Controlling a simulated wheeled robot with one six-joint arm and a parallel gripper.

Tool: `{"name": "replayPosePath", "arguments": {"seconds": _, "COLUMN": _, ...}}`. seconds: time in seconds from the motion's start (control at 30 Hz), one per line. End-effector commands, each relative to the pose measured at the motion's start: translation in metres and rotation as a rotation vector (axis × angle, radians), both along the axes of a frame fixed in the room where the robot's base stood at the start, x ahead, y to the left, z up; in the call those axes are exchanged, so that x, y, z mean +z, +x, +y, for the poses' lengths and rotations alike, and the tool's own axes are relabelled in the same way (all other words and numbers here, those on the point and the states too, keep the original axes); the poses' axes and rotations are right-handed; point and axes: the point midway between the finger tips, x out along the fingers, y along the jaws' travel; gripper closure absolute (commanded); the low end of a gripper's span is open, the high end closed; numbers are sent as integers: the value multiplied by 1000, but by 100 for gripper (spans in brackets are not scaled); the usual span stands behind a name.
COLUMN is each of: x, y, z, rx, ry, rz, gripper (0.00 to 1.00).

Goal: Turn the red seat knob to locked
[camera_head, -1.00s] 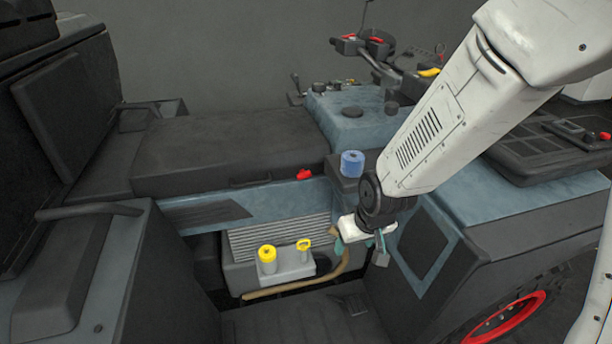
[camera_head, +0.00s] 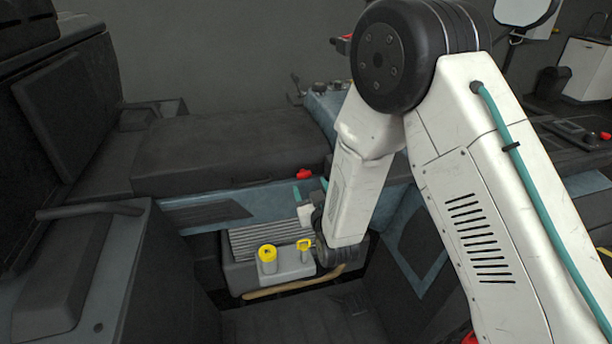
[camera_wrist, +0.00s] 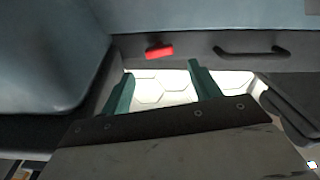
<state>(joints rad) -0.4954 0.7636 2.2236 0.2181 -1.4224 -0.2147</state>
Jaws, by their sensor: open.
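The red seat knob (camera_head: 304,174) sits on the dark front edge below the seat cushion (camera_head: 230,150). In the wrist view the red knob (camera_wrist: 159,51) is a short bar lying nearly level, with its right end slightly higher. My gripper (camera_head: 310,189) is just below the knob in the head view, its teal fingers pointing up. In the wrist view my gripper (camera_wrist: 160,72) is open and empty. The knob shows beyond the fingertips, sideways between them, and does not appear to be touched. Any lock marking is too small to tell.
A yellow cap (camera_head: 267,253) and a yellow ring handle (camera_head: 305,244) stand on a grey box below my gripper. A dark grab handle (camera_wrist: 252,51) is to the knob's right in the wrist view. My arm hides much of the right side.

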Motion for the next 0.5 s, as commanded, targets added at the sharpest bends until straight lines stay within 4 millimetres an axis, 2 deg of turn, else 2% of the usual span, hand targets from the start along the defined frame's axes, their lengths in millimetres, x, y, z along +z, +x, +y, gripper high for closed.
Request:
{"name": "replayPosePath", "arguments": {"seconds": 0.2, "x": 0, "y": 34, "z": 10, "rx": -1, "ry": 0, "rz": 0, "gripper": 38}}
{"name": "replayPosePath", "arguments": {"seconds": 0.33, "x": 0, "y": 47, "z": 13, "rx": 0, "ry": 0, "rz": 1, "gripper": 38}}
{"name": "replayPosePath", "arguments": {"seconds": 0.5, "x": 0, "y": 52, "z": 15, "rx": 0, "ry": -1, "rz": 2, "gripper": 38}}
